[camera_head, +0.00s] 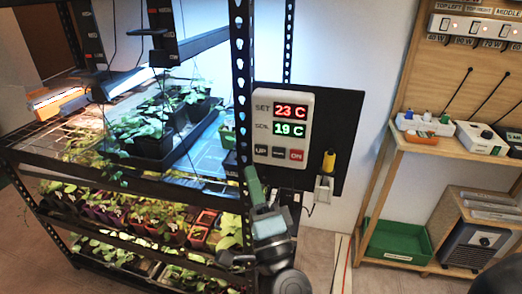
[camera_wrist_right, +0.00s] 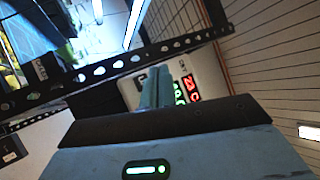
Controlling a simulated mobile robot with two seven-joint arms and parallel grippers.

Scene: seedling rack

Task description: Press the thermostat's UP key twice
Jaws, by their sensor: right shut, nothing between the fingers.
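The thermostat (camera_head: 304,122) is a white box on a dark panel beside the rack. Its display reads SET 23 C in red and SOIL 19 C in green. The UP key (camera_head: 261,150) is dark, at the lower left of a row with another dark key (camera_head: 279,152) and a red ON key (camera_head: 296,154). My right gripper (camera_head: 251,172) is shut and empty, its teal fingers pointing up just below the UP key; contact cannot be told. In the right wrist view the shut fingers (camera_wrist_right: 155,87) cover part of the thermostat (camera_wrist_right: 206,73), including its keys. My left gripper is not in view.
The black perforated rack post (camera_head: 242,90) stands close left of the thermostat. A yellow-topped item (camera_head: 328,162) sits in a holder to the right. Plant shelves fill the left; a wooden shelf unit (camera_head: 395,165) with a green bin (camera_head: 398,243) stands at right.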

